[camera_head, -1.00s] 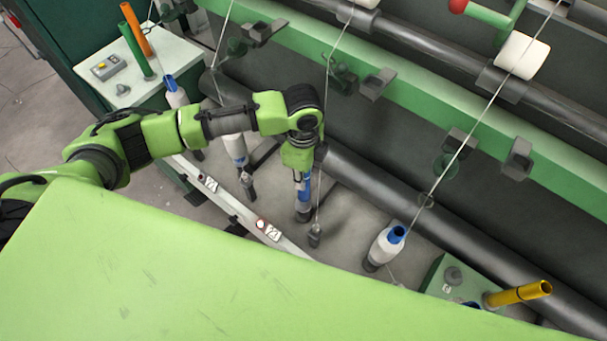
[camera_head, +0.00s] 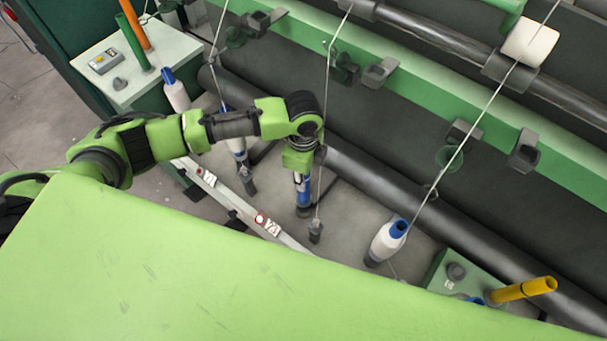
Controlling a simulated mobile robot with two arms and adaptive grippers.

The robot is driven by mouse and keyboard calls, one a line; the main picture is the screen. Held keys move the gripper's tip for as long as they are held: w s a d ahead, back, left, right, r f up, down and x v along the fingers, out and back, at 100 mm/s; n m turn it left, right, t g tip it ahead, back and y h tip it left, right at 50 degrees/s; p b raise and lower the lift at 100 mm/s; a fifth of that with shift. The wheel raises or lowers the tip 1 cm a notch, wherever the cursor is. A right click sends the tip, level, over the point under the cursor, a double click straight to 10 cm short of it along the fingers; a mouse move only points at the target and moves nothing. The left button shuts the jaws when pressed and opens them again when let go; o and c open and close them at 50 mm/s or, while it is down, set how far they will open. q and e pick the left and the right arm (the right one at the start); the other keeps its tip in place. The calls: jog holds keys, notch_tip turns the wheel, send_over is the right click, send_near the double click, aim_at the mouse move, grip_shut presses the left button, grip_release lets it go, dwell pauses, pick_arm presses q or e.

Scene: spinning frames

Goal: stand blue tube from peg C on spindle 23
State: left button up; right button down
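A blue tube (camera_head: 303,189) stands roughly upright on a dark spindle base near the middle of the head view. My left gripper (camera_head: 301,172) points down right at the tube's top; its fingers are mostly hidden by its own body and merge with the tube, so its grip is unclear. The spindle number cannot be read. A green tube (camera_head: 133,42) and an orange tube (camera_head: 136,26) stand on the light top of the cabinet at upper left. A yellow tube (camera_head: 524,289) leans out at lower right. My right gripper is not in view.
White bobbins with blue tube ends stand to the left (camera_head: 176,90) and right (camera_head: 387,243) of the gripper. A thread (camera_head: 325,110) runs down close beside my wrist. A green rail (camera_head: 420,88) and a dark roller (camera_head: 400,180) lie behind. A pale spindle rail (camera_head: 225,195) runs in front.

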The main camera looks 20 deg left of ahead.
pick_arm(q)
jog(key=shift+f, duration=0.25)
dwell(0.5)
jog(key=o, duration=1.1)
jog(key=shift+a, duration=0.1)
notch_tip(320, 180, up, 12)
